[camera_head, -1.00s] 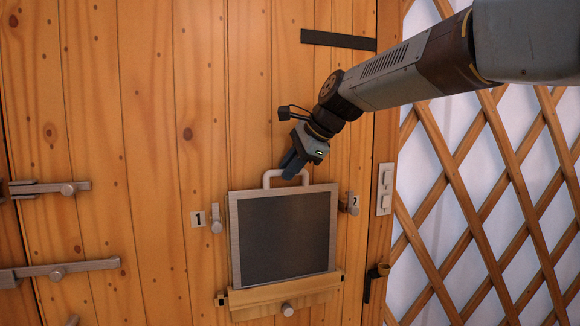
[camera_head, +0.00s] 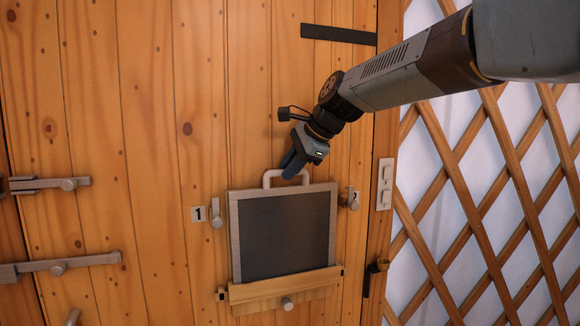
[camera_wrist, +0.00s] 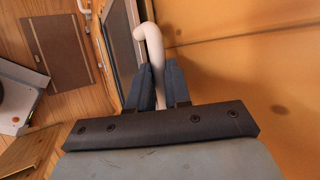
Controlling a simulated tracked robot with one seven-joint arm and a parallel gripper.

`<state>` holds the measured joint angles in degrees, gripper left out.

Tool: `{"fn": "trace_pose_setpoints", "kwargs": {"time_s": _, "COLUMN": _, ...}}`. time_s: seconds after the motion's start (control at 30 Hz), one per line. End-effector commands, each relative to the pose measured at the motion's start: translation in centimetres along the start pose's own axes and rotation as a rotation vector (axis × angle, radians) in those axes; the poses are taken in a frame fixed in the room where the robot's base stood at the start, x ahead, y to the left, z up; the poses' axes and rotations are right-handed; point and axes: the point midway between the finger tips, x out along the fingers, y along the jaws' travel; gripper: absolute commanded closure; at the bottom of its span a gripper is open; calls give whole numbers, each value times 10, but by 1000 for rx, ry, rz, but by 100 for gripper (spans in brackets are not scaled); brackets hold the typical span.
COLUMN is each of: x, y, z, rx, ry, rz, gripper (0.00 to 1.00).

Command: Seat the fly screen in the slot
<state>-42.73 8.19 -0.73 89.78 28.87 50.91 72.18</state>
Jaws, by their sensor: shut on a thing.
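The fly screen (camera_head: 285,236) is a dark mesh panel in a pale wooden frame with a loop handle (camera_head: 276,178) on top. It stands upright against the plank door, its lower edge behind the front board of the wooden slot rail (camera_head: 283,291). How deep it sits in the slot is hidden by that board. My gripper (camera_head: 291,172) is shut on the right part of the handle. In the wrist view my gripper (camera_wrist: 159,88) has its two blue fingers either side of the pale handle (camera_wrist: 152,45), with the screen's frame beyond.
Wooden turn-buttons flank the screen, at label 1 (camera_head: 199,214) and label 2 (camera_head: 353,199). A round knob (camera_head: 288,303) is on the rail. Sliding bolts (camera_head: 60,267) are at the left. A switch plate (camera_head: 385,184) and lattice wall (camera_head: 490,200) are at the right.

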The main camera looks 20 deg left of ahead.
Motion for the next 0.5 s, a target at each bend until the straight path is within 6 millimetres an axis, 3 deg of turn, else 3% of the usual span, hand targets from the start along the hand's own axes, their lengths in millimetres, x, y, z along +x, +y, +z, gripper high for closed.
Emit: {"fn": "trace_pose_setpoints", "kwargs": {"time_s": 0.5, "x": 5, "y": 3, "z": -2, "rx": 0, "ry": 0, "rz": -1, "gripper": 100}}
